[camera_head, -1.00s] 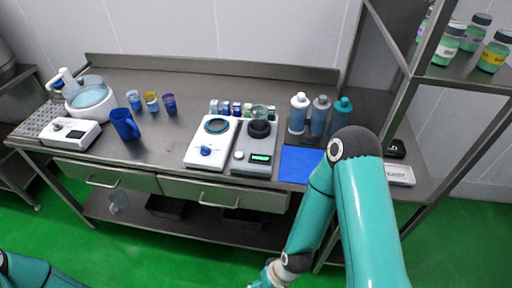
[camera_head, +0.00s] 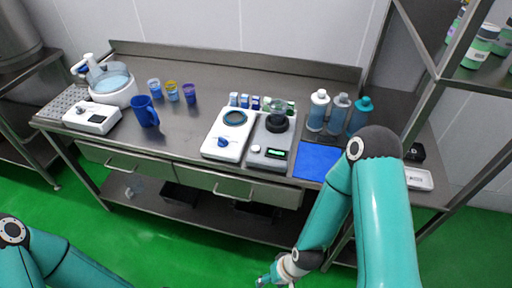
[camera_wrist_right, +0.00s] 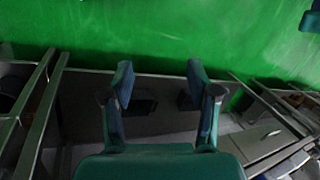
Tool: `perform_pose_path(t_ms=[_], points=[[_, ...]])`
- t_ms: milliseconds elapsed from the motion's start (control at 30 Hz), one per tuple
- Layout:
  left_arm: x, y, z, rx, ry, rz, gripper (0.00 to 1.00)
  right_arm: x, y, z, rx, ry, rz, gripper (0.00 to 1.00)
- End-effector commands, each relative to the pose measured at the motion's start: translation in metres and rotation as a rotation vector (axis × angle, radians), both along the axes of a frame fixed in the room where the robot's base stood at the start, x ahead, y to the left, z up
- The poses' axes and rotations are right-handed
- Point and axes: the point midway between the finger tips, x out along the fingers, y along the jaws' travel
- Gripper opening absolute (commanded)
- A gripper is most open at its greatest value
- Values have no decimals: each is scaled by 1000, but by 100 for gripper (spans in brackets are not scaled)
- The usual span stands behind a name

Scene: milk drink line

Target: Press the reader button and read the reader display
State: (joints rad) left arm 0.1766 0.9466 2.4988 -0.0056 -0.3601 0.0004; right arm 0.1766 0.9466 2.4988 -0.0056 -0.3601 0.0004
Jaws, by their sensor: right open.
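Which device is the reader I cannot tell for sure. A white box with a small dark display (camera_head: 97,118) stands at the left of the steel table. A grey device with a lit green display (camera_head: 276,153) and a pale round knob stands mid-table; its digits are too small to read. A small white box (camera_head: 418,179) with a grey face lies at the right end. My right gripper (camera_wrist_right: 160,76) is open and empty in the right wrist view, over the green floor, low and apart from the devices. My left arm (camera_head: 40,260) shows at bottom left; its gripper is out of frame.
A blue mat (camera_head: 316,161), several bottles (camera_head: 317,112), a blue jug (camera_head: 146,112) and small cups (camera_head: 172,91) are on the table. A shelf post (camera_head: 474,148) rises at right.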

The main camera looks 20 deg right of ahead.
Motion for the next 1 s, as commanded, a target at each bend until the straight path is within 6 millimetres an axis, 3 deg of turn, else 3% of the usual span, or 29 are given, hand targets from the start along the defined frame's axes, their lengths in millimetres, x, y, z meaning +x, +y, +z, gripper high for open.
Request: perform_pose_path(t_ms=[33,300,1000], points=[[0,0,0,0,0,0,43,0,0,0,0,0,0,45],[0,0,0,0,0,0,43,0,0,0,0,0,0,0],[0,0,0,0,0,0,43,0,0,0,0,0,0,0]])
